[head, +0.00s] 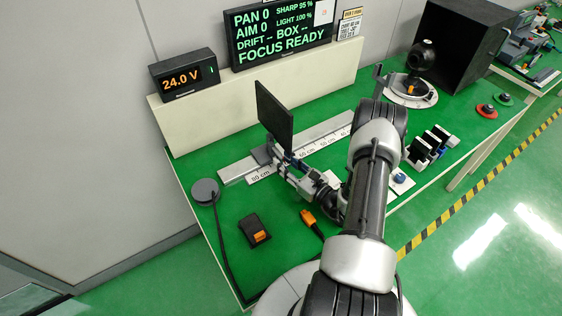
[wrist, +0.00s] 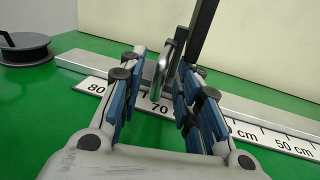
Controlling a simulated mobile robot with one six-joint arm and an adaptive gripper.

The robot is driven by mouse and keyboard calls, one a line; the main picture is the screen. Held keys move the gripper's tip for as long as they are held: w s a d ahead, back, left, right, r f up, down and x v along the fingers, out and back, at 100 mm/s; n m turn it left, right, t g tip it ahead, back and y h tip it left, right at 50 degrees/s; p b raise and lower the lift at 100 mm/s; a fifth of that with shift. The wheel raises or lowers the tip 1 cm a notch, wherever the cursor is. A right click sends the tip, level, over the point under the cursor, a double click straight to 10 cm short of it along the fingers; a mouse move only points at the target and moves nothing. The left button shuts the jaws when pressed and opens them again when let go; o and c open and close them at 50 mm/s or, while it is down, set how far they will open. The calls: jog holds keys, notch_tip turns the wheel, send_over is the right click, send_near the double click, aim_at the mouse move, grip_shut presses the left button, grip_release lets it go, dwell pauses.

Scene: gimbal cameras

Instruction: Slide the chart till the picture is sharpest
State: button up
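The chart is a dark upright panel (head: 275,115) on a sliding carriage on the pale rail (head: 238,170), seen edge-on in the wrist view (wrist: 202,30). A metal handle (wrist: 163,70) stands near the 70 mark. My gripper (head: 283,163) is low beside the chart. In the wrist view its blue-padded fingers (wrist: 158,105) are apart, with the handle between and beyond them, and a gap shows on the left. The screen (head: 282,32) reads SHARP 95 %, LIGHT 100 %, PAN 0, AIM 0, FOCUS READY.
A black gimbal camera (head: 420,56) stands on a round base before a dark open box (head: 470,50). A 24.0 V display (head: 183,74) sits on the ledge. A grey puck (head: 205,191), a black-orange box (head: 254,230), an orange connector (head: 308,217) and black-white blocks (head: 432,146) lie around.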

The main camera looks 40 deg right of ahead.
jog(key=shift+w+a, duration=0.15)
jog(key=shift+w, duration=1)
jog(key=shift+c, duration=0.3)
grip_shut()
